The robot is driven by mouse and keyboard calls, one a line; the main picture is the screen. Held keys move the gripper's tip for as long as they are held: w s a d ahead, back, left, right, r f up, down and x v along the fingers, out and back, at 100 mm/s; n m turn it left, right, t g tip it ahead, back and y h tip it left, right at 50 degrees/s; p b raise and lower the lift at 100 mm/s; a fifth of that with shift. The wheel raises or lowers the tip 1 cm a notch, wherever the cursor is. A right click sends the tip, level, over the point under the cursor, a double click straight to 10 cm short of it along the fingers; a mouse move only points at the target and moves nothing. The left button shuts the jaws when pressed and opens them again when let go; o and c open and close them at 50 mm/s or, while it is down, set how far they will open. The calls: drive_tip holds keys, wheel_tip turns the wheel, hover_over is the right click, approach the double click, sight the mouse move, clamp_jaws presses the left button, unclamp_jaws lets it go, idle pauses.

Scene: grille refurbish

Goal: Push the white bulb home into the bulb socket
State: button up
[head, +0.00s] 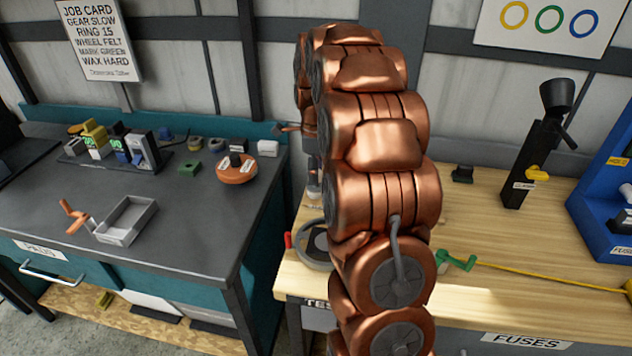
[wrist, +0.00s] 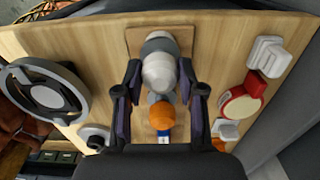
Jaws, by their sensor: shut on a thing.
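In the wrist view, my gripper (wrist: 160,72) has its two dark fingers on either side of the white bulb (wrist: 158,72), shut on it. A pale grey, round part (wrist: 160,42) shows just beyond the bulb, over a wooden block. It may be the bulb socket, but I cannot tell how far the bulb sits in it. In the head view, my copper arm hides the bulb and most of the gripper.
An orange ball-shaped thing (wrist: 162,115) lies close to the fingers. A grey ring-shaped wheel (wrist: 47,92) is at left, and a red and white round piece (wrist: 240,104) at right. A green crank (head: 456,261) and black stand (head: 532,160) are on the wooden bench (head: 490,215).

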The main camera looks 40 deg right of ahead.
drive_tip(key=shift+r, duration=0.65)
idle(0.3)
drive_tip(key=shift+r+p, duration=0.6)
drive_tip(key=shift+r, duration=2.15)
drive_tip(key=s+a+b, duration=0.2)
drive_tip(key=s+a, duration=0.1)
drive_tip(key=s, duration=0.4)
drive_tip(key=s+a+b, duration=0.2)
drive_tip(key=s+a, duration=0.2)
drive_tip(key=s, duration=0.3)
drive_tip(key=shift+s+b, duration=0.2)
drive_tip(key=shift+b, duration=0.15)
